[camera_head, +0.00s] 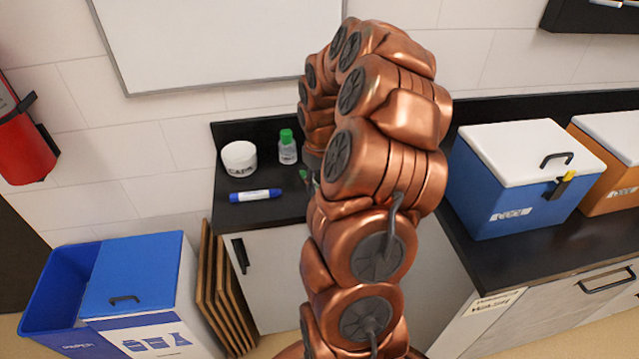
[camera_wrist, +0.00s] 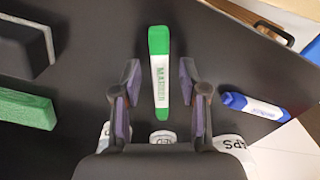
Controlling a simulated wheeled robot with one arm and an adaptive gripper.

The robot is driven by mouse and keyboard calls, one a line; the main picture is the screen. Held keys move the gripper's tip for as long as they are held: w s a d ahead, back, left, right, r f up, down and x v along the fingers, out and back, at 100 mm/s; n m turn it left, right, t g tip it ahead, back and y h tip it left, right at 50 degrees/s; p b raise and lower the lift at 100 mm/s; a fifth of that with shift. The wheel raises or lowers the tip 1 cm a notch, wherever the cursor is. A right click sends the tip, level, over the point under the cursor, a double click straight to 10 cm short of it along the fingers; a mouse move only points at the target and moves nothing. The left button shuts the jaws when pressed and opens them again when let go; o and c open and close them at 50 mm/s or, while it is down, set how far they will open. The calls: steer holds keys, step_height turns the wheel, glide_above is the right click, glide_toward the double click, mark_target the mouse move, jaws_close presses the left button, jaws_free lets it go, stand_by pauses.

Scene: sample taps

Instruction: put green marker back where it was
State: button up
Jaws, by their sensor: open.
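In the wrist view the green marker (camera_wrist: 160,82) lies on the dark counter, white-bodied with green ends and green lettering. It points lengthwise between the fingers of my gripper (camera_wrist: 160,92). My gripper is open, with one finger on each side of the marker and a visible gap on both sides. How far the fingertips are above the counter is hard to tell. In the head view my arm hides the gripper and most of that spot; a small green piece (camera_head: 303,175) shows beside the arm, perhaps the marker's end.
A blue marker (camera_wrist: 255,106) lies to the right in the wrist view. A green block (camera_wrist: 24,108) and a dark eraser-like block (camera_wrist: 25,47) are at left. A white jar (camera_head: 239,158) and a green-capped bottle (camera_head: 287,150) stand near the wall. A blue cooler (camera_head: 510,190) is at right.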

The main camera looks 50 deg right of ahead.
steer(key=shift+r, duration=0.15)
step_height(320, 180, up, 11)
steer(key=b, duration=0.4)
steer(key=a+r+n, duration=0.1)
steer(key=a+r, duration=0.1)
steer(key=a, duration=0.6)
steer(key=s+a+n, duration=0.2)
steer(key=s+a, duration=0.2)
steer(key=a, duration=0.8)
steer(key=s+a+f+g, duration=0.1)
steer(key=s+a+f, duration=0.2)
steer(key=s+a, duration=0.3)
steer(key=s+a+f, duration=0.2)
steer(key=s+a, duration=0.3)
steer(key=s, duration=0.6)
steer(key=shift+a+f+g, duration=0.4)
